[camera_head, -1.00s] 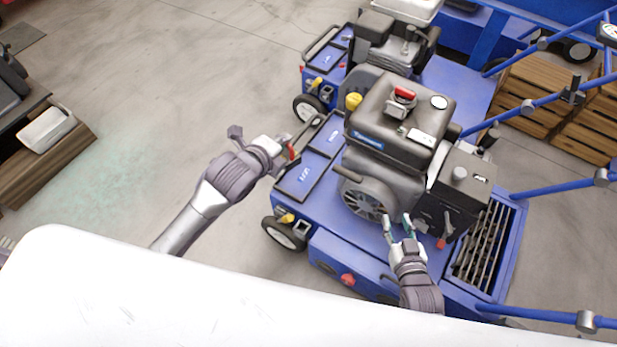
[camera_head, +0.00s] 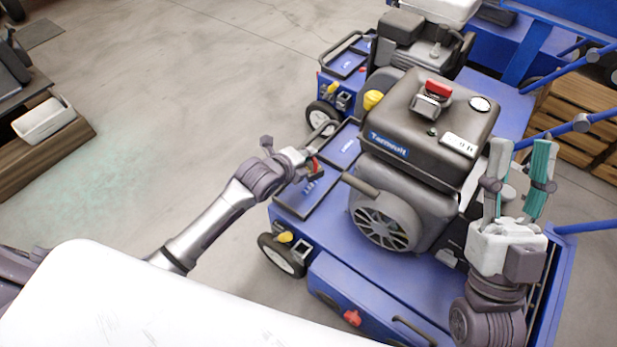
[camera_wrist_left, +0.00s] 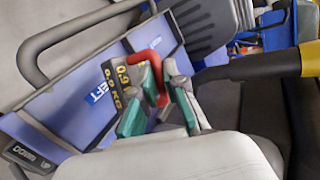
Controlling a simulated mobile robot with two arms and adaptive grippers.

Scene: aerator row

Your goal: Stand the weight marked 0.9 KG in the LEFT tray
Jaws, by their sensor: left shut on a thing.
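The dark weight marked 0.9 KG (camera_wrist_left: 112,74) has a red handle (camera_wrist_left: 154,84). In the left wrist view my left gripper (camera_wrist_left: 158,104) is shut on this handle. The weight is over or on the blue LEFT tray (camera_wrist_left: 75,108), its marking partly covered by the weight. I cannot tell whether its base touches the tray. In the head view my left gripper (camera_head: 312,164) is at the blue machine's near tray (camera_head: 293,203), with the red handle just showing. My right gripper (camera_head: 520,185) is open and empty, fingers up, right of the engine.
The grey-black engine (camera_head: 420,120) stands right of the trays. A second tray (camera_head: 345,152) lies behind the near one. A second blue machine (camera_head: 335,85) stands at the back, wooden crates (camera_head: 575,120) at the right.

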